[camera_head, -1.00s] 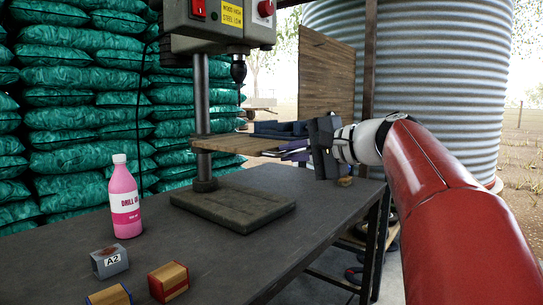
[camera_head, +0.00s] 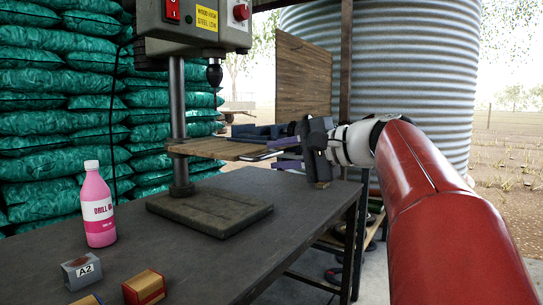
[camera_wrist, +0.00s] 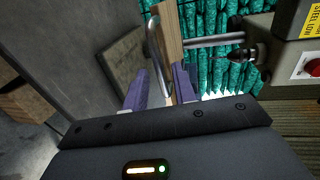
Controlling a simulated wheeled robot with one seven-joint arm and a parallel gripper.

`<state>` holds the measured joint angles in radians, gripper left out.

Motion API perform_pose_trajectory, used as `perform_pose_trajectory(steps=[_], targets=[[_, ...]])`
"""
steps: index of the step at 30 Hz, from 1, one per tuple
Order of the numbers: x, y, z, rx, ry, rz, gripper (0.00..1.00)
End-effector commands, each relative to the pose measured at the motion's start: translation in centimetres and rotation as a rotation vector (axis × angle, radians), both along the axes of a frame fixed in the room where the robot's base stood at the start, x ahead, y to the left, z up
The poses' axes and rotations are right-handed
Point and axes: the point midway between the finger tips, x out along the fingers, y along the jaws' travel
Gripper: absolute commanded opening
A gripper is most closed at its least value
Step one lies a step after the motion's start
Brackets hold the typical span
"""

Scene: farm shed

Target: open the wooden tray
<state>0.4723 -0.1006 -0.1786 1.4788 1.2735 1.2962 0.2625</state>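The wooden tray (camera_head: 212,148) sits level on the drill press column, above the bench. A thin metal bar handle (camera_head: 262,155) stands out from its right end. In the wrist view the tray's wooden edge (camera_wrist: 171,45) and the handle (camera_wrist: 154,55) stand upright in the picture. My gripper (camera_head: 284,154) is just right of the tray, its purple fingers pointing at the handle. The fingers are apart, one above and one below the handle's level. In the wrist view the handle lies between my open gripper's fingers (camera_wrist: 160,88); I cannot tell whether they touch it.
The drill press head (camera_head: 193,25) hangs above the tray, and its base (camera_head: 208,208) stands on the dark bench (camera_head: 150,265). A wooden board (camera_head: 303,75) is behind.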

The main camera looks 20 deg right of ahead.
Motion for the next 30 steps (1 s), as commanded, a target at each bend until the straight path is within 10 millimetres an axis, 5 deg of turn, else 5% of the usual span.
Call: perform_pose_trajectory(steps=[9, 26, 30], targets=[[-3.6, -2.4, 0.9, 0.0, 0.0, -0.001, 0.27], [-3.9, -2.6, 1.0, -0.001, 0.001, 0.0, 0.27], [-4.3, -1.1, -0.4, -0.039, 0.038, 0.012, 0.27]])
